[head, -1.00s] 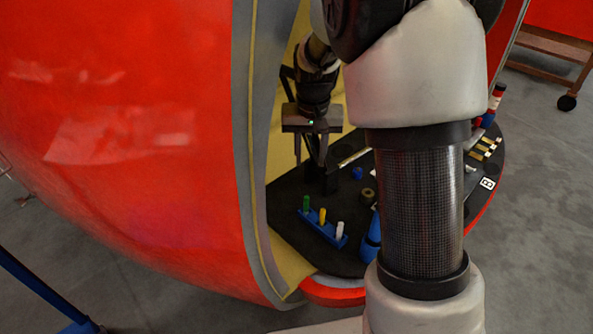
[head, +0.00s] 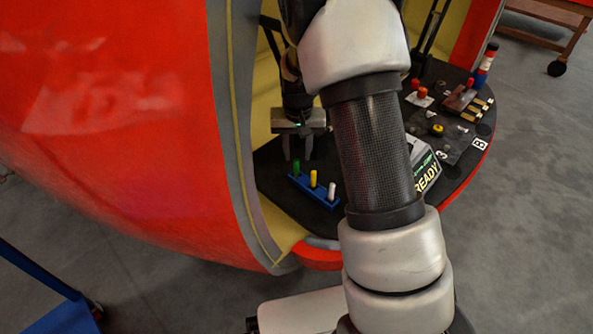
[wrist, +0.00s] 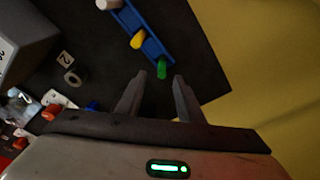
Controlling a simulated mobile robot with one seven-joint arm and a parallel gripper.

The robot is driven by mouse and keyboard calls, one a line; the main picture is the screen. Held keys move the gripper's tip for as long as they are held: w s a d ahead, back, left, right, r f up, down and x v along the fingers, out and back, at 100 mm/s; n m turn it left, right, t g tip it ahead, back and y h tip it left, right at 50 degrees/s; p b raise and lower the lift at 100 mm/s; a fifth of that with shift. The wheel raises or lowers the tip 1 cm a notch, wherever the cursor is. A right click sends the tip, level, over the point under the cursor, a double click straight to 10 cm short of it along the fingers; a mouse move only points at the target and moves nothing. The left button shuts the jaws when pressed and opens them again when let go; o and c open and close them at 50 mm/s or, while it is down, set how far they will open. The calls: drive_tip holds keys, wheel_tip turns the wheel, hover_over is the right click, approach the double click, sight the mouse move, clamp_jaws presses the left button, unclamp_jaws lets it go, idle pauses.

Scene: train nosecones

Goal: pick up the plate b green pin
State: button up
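The green pin (head: 296,166) stands at the left end of a blue holder (head: 325,199) on the black table. A yellow pin (head: 313,178) and a white pin (head: 331,190) stand in the same holder. In the wrist view the green pin (wrist: 161,69) shows just beyond and between the fingertips, with the yellow pin (wrist: 137,41) behind it. My gripper (head: 298,155) is open, with its fingers apart and pointing down at the green pin. It also shows in the wrist view (wrist: 158,78). Nothing is between the fingers.
The black table (head: 275,175) sits inside the red shell (head: 120,130). A grey box reading READY (head: 426,165) stands right of the holder, partly behind my arm. Red-topped parts (head: 421,94) are farther back. A yellow wall (wrist: 270,70) is close on the right in the wrist view.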

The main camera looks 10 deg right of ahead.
sight(296, 160)
wheel_tip(296, 160, down, 4)
drive_tip(key=shift+w+a+f+b, duration=0.1)
drive_tip(key=shift+w+a+b, duration=0.05)
drive_tip(key=shift+b, duration=0.35)
drive_tip(key=shift+c, duration=0.4)
clamp_jaws()
